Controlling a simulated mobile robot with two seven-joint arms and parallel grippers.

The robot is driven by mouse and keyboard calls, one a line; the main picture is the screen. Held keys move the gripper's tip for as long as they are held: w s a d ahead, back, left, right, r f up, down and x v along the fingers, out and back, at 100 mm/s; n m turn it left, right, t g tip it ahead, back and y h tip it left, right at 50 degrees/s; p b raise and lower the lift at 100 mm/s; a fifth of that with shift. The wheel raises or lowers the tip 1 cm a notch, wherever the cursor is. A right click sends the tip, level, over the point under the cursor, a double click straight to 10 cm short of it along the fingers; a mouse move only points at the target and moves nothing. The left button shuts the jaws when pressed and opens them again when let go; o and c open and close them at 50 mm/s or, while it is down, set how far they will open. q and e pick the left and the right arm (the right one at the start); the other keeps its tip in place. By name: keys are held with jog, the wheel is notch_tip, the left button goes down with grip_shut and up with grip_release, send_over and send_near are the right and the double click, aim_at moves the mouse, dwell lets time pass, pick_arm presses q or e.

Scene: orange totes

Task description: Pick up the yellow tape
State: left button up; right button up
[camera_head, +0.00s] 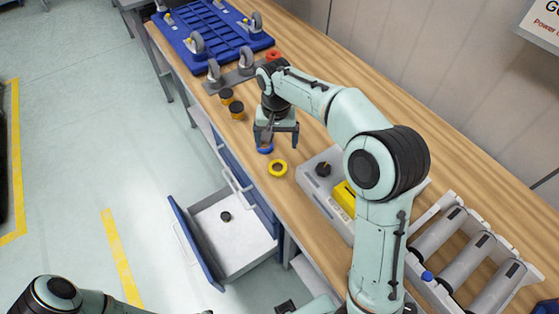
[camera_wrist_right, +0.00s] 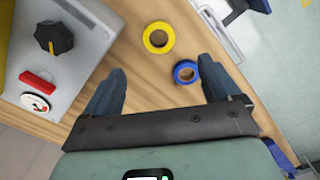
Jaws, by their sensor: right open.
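The yellow tape (camera_head: 278,175) is a ring lying flat on the wooden bench, near its front edge. In the right wrist view the yellow tape (camera_wrist_right: 147,40) lies beyond the fingertips, between their lines. A blue tape (camera_head: 265,150) lies close beside it, partly under my gripper in the head view. In the wrist view the blue tape (camera_wrist_right: 176,74) is nearer the fingers, between them. My right gripper (camera_head: 276,138) is open and empty above the bench, pointing down; its two fingers (camera_wrist_right: 163,68) show in the wrist view. My left gripper is not in view.
A grey box with a black knob (camera_head: 323,169) stands right of the tape. Dark cylinders (camera_head: 237,110), a red tape (camera_head: 273,55) and a blue rack (camera_head: 215,30) lie farther back. An open drawer (camera_head: 255,250) sticks out below the bench. Grey rollers (camera_head: 470,255) stand at the right.

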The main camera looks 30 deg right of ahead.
send_near(278, 170)
jog(key=shift+s+a+f+b, duration=0.25)
jog(key=shift+s+a+b, duration=0.1)
jog(key=shift+w+d+f, duration=0.15)
jog(key=shift+f, duration=1.45)
jog(key=shift+w+d+f, duration=0.15)
jog(key=shift+f, duration=1.4)
jog(key=c, duration=1.1)
